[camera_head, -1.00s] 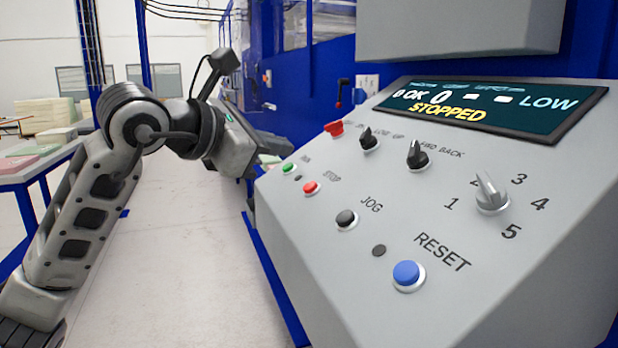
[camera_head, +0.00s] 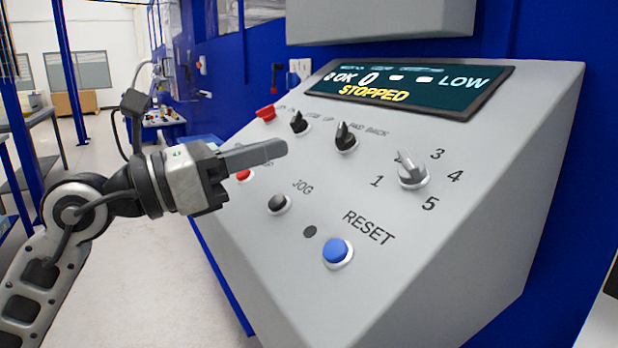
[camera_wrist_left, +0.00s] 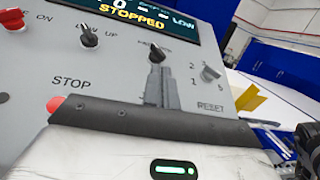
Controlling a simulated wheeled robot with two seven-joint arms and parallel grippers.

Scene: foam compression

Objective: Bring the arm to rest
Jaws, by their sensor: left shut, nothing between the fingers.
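My left arm comes in from the left in the head view. Its gripper (camera_head: 284,149) points right, in front of the sloped grey control panel (camera_head: 480,230). The fingers are shut together with nothing between them. In the head view they overlap the panel below the black selector knobs, hiding part of the button row; I cannot tell the exact gap to the surface. In the left wrist view the shut fingers (camera_wrist_left: 157,75) show against the panel face, below a black knob.
The panel carries a blue RESET button (camera_head: 336,251), a black JOG button (camera_head: 278,204), a red button (camera_head: 244,175), a grey numbered dial (camera_head: 412,170) and a display (camera_head: 410,88) reading STOPPED. A grey box (camera_head: 380,18) overhangs above. Open floor (camera_head: 140,270) lies left of the panel.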

